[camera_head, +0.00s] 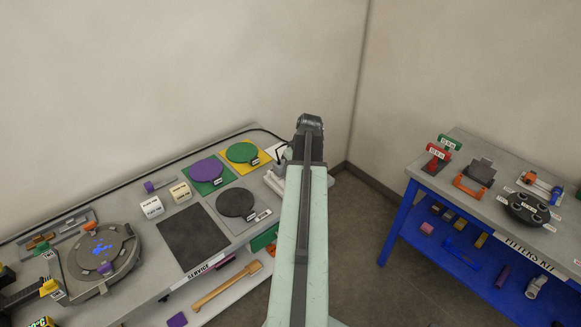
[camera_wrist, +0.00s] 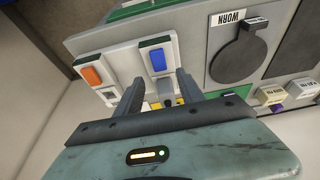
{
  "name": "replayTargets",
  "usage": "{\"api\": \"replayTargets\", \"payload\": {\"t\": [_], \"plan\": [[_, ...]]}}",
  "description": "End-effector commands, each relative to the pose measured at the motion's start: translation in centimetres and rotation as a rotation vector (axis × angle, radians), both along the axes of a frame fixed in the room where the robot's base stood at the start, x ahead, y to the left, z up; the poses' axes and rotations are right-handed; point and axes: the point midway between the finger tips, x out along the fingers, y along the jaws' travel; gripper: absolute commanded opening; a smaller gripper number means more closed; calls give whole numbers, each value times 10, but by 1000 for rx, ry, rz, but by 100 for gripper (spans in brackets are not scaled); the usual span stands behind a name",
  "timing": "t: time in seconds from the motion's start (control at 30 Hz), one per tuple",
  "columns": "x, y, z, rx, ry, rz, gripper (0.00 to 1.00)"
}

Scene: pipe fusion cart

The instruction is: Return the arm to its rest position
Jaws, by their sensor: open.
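My arm (camera_head: 308,215) stretches forward from the bottom of the head view, over the right end of the grey bench (camera_head: 150,238). Its far end is at the dark joint (camera_head: 310,124); the arm hides most of what lies behind it. In the wrist view my gripper (camera_wrist: 160,90) is open, with two dark fingers apart and nothing held between them. The fingers point toward a pale switch panel with an orange button (camera_wrist: 92,76) and a blue button (camera_wrist: 158,60). I cannot tell whether the fingers touch the panel.
A dark disc (camera_head: 236,203), a purple disc (camera_head: 207,171) and a green disc (camera_head: 242,152) lie on the bench, left of my arm. A round grey machine (camera_head: 103,258) stands farther left. A blue-legged table (camera_head: 396,222) is at right. Bare floor lies between bench and table.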

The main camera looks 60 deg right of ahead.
Motion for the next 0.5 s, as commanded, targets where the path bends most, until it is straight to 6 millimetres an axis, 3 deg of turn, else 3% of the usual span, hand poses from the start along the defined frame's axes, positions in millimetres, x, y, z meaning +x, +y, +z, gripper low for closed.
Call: {"api": "replayTargets", "payload": {"t": [0.03,0.1,0.5], "plan": [[-3,2,18,0,0,0,45],[-6,3,24,0,0,1,45],[-7,3,22,-1,0,2,45]]}}
